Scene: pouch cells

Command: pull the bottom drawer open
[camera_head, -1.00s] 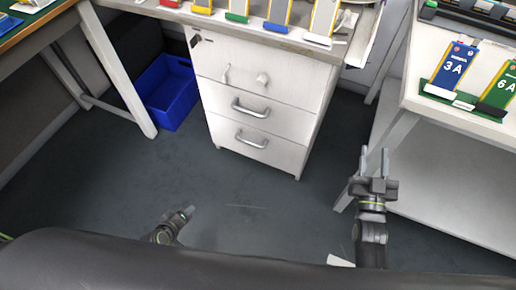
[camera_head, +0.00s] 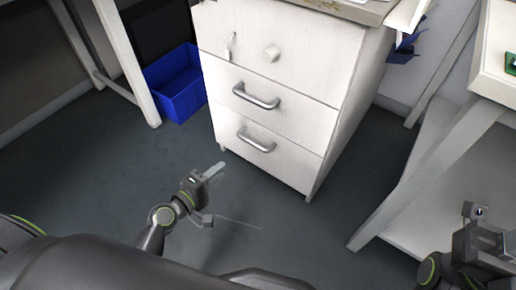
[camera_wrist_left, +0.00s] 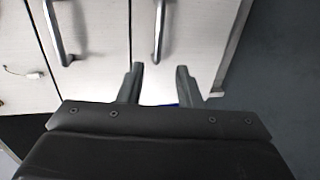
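The white bottom drawer (camera_head: 292,166) is shut, flush with the cabinet front, and carries a silver bar handle (camera_head: 256,141). The middle drawer above it has a like handle (camera_head: 256,97). My left gripper (camera_head: 214,192) is open and empty, low in front of the cabinet, below and left of the bottom handle. In the left wrist view my left gripper (camera_wrist_left: 160,72) has its fingers apart, with the bottom handle (camera_wrist_left: 158,35) just ahead between their lines and not touching. My right gripper (camera_head: 478,238) is at the lower right; its finger opening is unclear.
A blue bin (camera_head: 178,90) stands on the floor left of the cabinet, beside a white table leg (camera_head: 128,60). A white table frame (camera_head: 440,165) stands at the right, near my right arm. The dark floor (camera_head: 300,230) before the cabinet is clear.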

